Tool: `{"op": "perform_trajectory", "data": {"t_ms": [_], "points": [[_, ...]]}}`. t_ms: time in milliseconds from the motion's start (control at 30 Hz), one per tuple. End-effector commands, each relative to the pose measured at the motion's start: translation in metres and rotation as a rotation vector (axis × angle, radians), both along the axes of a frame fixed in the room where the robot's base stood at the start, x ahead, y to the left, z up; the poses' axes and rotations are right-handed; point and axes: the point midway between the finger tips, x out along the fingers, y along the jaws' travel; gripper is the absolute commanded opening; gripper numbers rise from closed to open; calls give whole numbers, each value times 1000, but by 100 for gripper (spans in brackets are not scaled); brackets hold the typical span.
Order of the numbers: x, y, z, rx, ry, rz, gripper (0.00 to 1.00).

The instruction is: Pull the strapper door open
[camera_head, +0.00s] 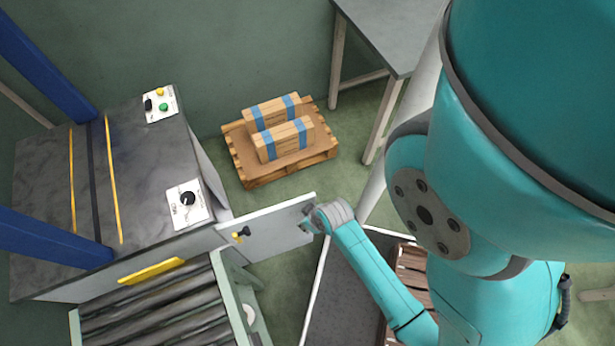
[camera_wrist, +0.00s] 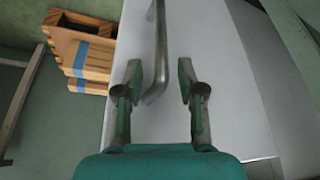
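The strapper (camera_head: 140,165) is the large cabinet with a dark marbled top at the left of the head view. Its pale grey door (camera_head: 275,228) stands swung out from the near right corner. The door also fills the middle of the wrist view (camera_wrist: 215,110). A grey bar handle (camera_wrist: 157,50) is on the door. My gripper (camera_wrist: 158,82) is open, with the handle's bent lower end between its fingers and visible gaps on both sides. In the head view my gripper (camera_head: 308,224) is at the door's free end; its fingertips are partly hidden.
A roller conveyor (camera_head: 165,316) lies in front of the strapper. A grey table (camera_head: 395,25) is at the upper right. A dark tray-like surface (camera_head: 343,290) lies under my arm.

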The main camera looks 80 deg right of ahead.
Motion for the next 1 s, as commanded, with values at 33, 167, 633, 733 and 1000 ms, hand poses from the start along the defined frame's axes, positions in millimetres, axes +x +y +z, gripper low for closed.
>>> {"op": "perform_trajectory", "data": {"t_ms": [33, 167, 633, 733, 1000], "points": [[0, 0, 9, -3, -2, 1, 39], [0, 0, 25, -1, -2, 1, 39], [0, 0, 35, 1, 0, 0, 39], [0, 0, 35, 0, 0, 0, 39], [0, 2, 35, -4, -4, 4, 39]]}}
